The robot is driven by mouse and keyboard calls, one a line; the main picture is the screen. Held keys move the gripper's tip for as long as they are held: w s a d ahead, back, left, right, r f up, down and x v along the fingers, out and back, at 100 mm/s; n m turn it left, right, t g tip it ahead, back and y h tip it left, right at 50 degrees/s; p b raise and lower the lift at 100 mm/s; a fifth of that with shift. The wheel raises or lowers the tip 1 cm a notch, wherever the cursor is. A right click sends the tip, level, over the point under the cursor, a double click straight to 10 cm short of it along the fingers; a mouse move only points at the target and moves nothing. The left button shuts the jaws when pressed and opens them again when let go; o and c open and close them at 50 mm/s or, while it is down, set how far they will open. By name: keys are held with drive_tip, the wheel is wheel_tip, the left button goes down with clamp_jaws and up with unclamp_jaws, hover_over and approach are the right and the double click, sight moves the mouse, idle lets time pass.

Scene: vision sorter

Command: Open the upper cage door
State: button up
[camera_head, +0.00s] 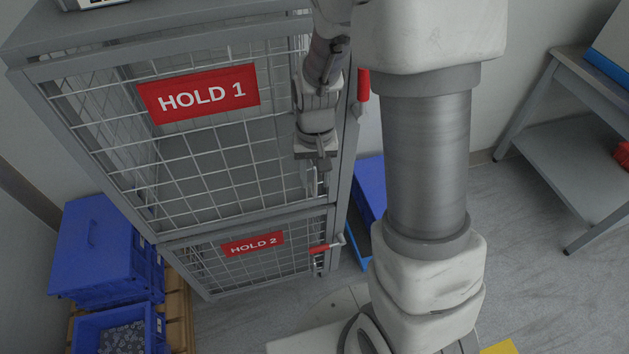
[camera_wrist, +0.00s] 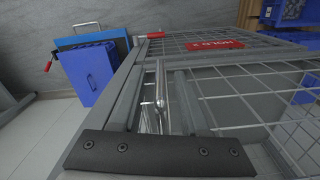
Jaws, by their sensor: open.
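The upper cage door (camera_head: 205,160), grey wire mesh with a red HOLD 1 sign (camera_head: 199,93), appears shut; a small gap cannot be ruled out. My gripper (camera_head: 318,172) is at the door's right edge, below the sign's level. In the wrist view its dark fingers (camera_wrist: 158,82) are apart. A slim metal pull handle (camera_wrist: 161,92) stands between them; contact cannot be told. The handle also shows partly in the head view (camera_head: 311,183). A red lever (camera_head: 363,85) stands upright at the right of the upper frame, partly beside my arm.
The lower door with a HOLD 2 sign (camera_head: 252,244) and red lever (camera_head: 325,248) looks shut. Blue crates (camera_head: 95,245) stand on a pallet at left. A blue bin (camera_head: 370,185) stands right of the cage. A grey bench (camera_head: 570,150) is at far right, with open floor before it.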

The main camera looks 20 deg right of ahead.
drive_tip(key=shift+f, duration=0.7)
clamp_jaws()
idle(1.0)
